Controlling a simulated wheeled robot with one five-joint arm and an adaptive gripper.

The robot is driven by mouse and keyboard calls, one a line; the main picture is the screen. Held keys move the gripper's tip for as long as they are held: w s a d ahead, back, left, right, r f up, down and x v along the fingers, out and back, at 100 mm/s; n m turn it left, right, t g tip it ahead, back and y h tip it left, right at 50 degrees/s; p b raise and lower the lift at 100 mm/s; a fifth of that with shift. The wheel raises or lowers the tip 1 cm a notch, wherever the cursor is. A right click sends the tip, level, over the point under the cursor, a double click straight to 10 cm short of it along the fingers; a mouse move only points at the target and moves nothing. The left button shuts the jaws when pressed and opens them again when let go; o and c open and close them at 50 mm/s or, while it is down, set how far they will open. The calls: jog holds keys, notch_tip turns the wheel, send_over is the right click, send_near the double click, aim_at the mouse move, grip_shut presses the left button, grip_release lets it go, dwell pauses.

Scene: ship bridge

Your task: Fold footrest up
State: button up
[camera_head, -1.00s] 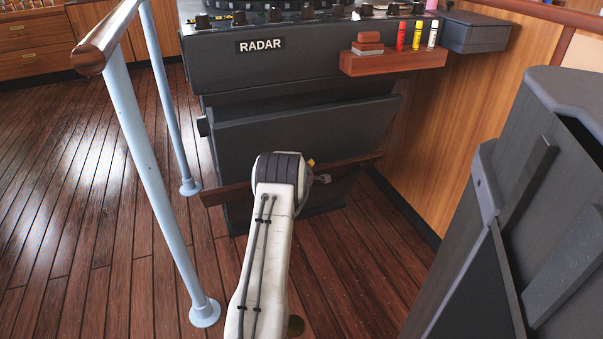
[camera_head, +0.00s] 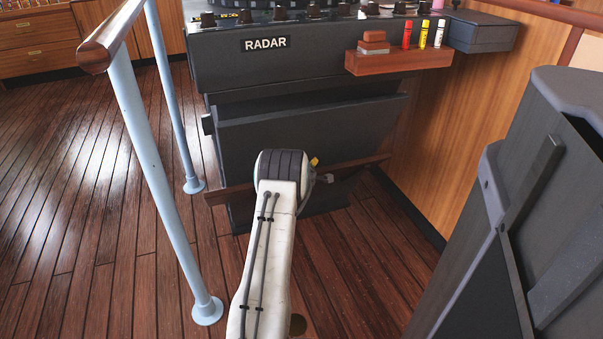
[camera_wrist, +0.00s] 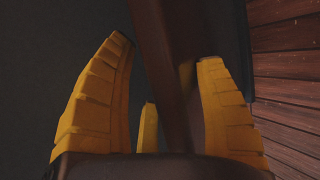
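The footrest is a dark reddish wooden bar (camera_head: 350,166) that runs across the lower front of the grey radar console (camera_head: 300,130), low above the floor. My arm hides its middle in the head view. In the wrist view the bar (camera_wrist: 165,60) runs lengthwise up the picture between my yellow fingers. My gripper (camera_wrist: 164,52) is open, with fingers on both sides of the bar. A gap shows between the left finger and the bar. The right finger is close to the bar; I cannot tell whether it touches. In the head view only a bit of yellow finger shows beside my wrist.
A pale blue railing post (camera_head: 165,190) with a wooden handrail stands left of my arm. A dark grey cabinet or seat (camera_head: 560,200) is close on the right. A small wooden shelf (camera_head: 398,61) with coloured tubes juts from the console. The plank floor (camera_head: 70,180) on the left is clear.

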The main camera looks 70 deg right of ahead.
jog(key=v, duration=1.1)
jog(key=shift+r, duration=0.2)
jog(key=shift+w+a, duration=0.1)
dwell(0.4)
